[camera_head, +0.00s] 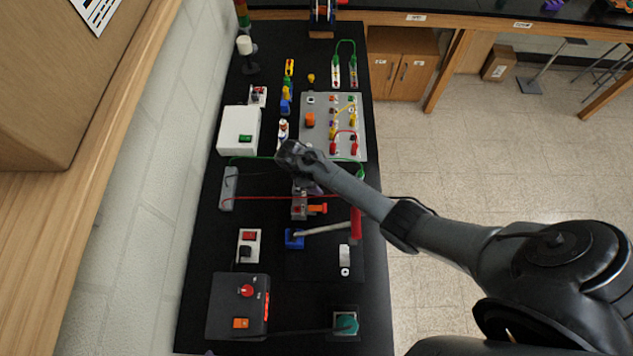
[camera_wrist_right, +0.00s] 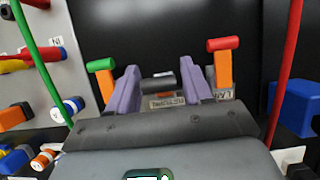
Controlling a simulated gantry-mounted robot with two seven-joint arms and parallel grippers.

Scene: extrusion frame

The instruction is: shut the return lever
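My right gripper (camera_head: 309,187) reaches in from the right over the middle of the black bench. Its two purple fingers (camera_wrist_right: 162,90) stand apart in the right wrist view. A dark cylindrical handle (camera_wrist_right: 160,80) shows between them, above a small label (camera_wrist_right: 167,101) whose text I cannot read surely. I cannot tell whether the fingers touch this handle, or whether it is the return lever. An orange lever with a green grip (camera_wrist_right: 104,76) stands left of the fingers, and one with a red grip (camera_wrist_right: 222,62) right of them. My left gripper is not visible.
A grey panel with coloured plugs (camera_head: 353,101) and a white box (camera_head: 238,131) lie beyond the gripper. Green and red cables (camera_head: 262,197) cross nearby. A long lever with a red grip (camera_head: 356,222) on a blue base (camera_head: 294,238) lies nearer.

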